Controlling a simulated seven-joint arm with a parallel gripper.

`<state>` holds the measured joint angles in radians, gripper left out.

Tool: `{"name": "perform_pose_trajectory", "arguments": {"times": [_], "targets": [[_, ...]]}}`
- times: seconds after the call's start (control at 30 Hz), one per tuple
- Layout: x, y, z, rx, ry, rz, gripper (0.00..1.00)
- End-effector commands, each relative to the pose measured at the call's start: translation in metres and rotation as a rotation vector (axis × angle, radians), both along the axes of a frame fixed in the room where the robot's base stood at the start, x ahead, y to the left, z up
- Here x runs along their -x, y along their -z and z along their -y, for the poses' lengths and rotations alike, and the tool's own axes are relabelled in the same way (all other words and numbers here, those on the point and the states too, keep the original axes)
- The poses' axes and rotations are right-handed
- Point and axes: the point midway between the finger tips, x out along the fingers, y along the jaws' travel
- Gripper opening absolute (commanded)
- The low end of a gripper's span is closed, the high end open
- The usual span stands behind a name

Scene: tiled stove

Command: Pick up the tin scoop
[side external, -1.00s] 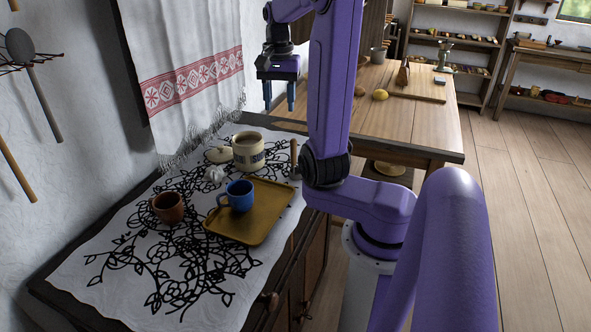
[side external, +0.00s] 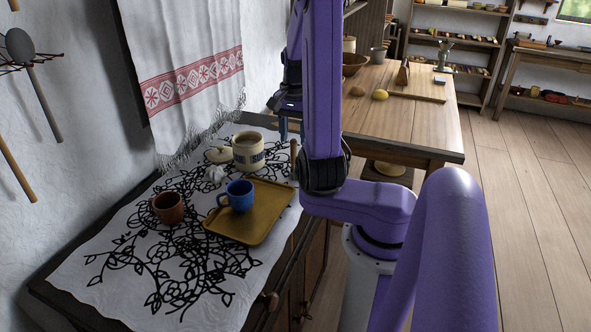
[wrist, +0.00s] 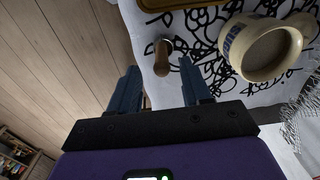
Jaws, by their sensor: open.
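I cannot make out a tin scoop for certain. A brown, wooden-looking upright piece (side external: 294,152) stands at the cloth's far right edge, just beyond the tray. In the wrist view a similar brown piece (wrist: 162,58) shows near and between my fingertips; any metal part of it is not clear. My gripper (side external: 290,131) is above that edge, partly hidden behind my arm. In the wrist view my gripper (wrist: 158,67) has its two blue fingers spread wide, with nothing held.
A cream crock (side external: 248,152), a pale lid (side external: 219,155), a blue mug (side external: 240,196) on an ochre tray (side external: 258,228) and a brown cup (side external: 167,208) stand on the patterned cloth (side external: 110,280). A wooden table (side external: 425,125) is behind. A fringed towel (side external: 185,50) hangs at left.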

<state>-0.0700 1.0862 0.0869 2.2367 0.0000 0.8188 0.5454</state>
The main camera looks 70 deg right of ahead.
Motion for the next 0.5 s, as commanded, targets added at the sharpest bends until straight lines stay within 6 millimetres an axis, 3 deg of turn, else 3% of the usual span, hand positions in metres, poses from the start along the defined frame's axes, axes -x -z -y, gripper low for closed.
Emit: {"name": "perform_pose_trajectory", "arguments": {"times": [0.5], "targets": [[-0.001,0.048,-0.001,-0.005,-0.001,-0.003,0.48]]}}
